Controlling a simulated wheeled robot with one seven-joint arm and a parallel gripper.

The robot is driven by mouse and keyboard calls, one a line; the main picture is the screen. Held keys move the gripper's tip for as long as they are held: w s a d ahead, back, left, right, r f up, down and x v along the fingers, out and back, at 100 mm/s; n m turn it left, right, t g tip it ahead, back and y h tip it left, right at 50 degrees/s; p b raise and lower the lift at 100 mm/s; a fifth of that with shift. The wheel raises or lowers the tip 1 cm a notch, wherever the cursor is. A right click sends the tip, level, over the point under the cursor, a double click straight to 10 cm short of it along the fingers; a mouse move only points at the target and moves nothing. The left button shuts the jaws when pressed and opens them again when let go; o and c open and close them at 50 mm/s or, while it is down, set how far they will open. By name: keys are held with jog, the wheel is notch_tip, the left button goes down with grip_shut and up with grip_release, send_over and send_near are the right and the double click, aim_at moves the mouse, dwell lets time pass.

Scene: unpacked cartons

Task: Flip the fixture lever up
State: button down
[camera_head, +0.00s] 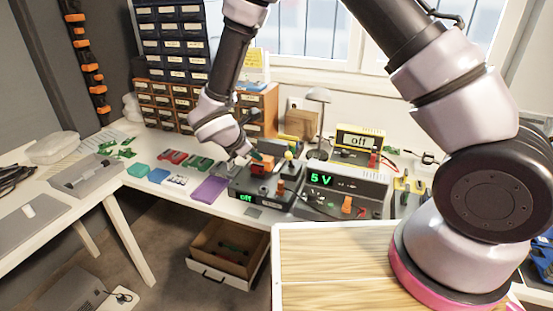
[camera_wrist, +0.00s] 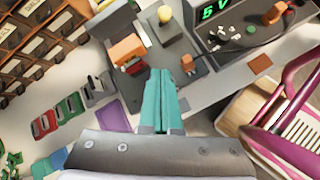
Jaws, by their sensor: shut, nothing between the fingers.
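The fixture (camera_head: 262,186) is a dark box with a green "off" display, standing on the bench at mid picture. It carries an orange block (camera_head: 262,166), a yellow-topped knob (camera_head: 289,155) and a small upright orange part (camera_head: 280,187), which looks like the lever. In the wrist view the orange block (camera_wrist: 128,50) and yellow knob (camera_wrist: 165,15) lie beyond my fingers, with a small orange-topped part (camera_wrist: 188,62) by the right fingertip. My gripper (camera_wrist: 165,80), with teal fingers, is shut and empty over the fixture; it also shows in the head view (camera_head: 256,157). Contact cannot be told.
A power supply (camera_head: 342,192) reading "5 V" stands right of the fixture, with a yellow "off" meter (camera_head: 360,140) behind. A purple pad (camera_head: 210,189) lies left. Drawer cabinets (camera_head: 170,45) and a lamp (camera_head: 319,97) stand behind. An open drawer (camera_head: 228,250) is below.

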aim_at(290, 160)
jog(key=x, duration=1)
jog(key=shift+d, duration=0.15)
jog(key=shift+w+d+r, duration=0.3)
jog(key=shift+d, duration=0.25)
jog(key=shift+w+d+r, duration=0.25)
jog(key=shift+d+r, duration=0.05)
jog(key=shift+d, duration=0.25)
jog(key=shift+w+d+r, duration=0.25)
jog(key=shift+w+d, duration=0.05)
jog(key=shift+d, duration=0.2)
jog(key=shift+w+r, duration=0.1)
jog(key=shift+w+r+g, duration=0.1)
jog(key=shift+w+g, duration=0.05)
jog(key=shift+g, duration=0.25)
